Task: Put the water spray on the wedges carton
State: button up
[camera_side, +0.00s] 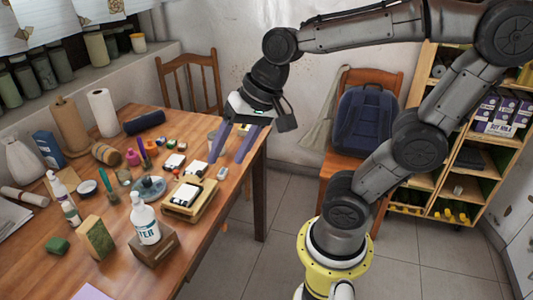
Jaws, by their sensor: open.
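The water spray (146,222) is a white bottle with a pale top and lettering ending in "TER". It stands upright and appears to rest on top of a brown box (154,250) near the table's front edge. I take this box to be the wedges carton; no lettering on it can be read. My gripper (226,160) is open and empty, its two purple fingers pointing down over the right part of the table. It is apart from the bottle, to its right and farther back.
The wooden table (120,262) is crowded. A tan tray (187,201) with a white item lies between bottle and gripper. A green-sided block (97,238) stands left of the bottle. Paper rolls (103,113) stand at the back. A chair with a blue backpack (364,122) is right.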

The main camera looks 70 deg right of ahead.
jog(key=s+d+f+n+h, duration=0.1)
jog(key=s+d+n, duration=0.1)
jog(key=s+n, duration=0.4)
jog(key=shift+s+d+n+t+h, duration=0.3)
jog(key=shift+s+d+n, duration=0.05)
jog(key=shift+n, duration=0.75)
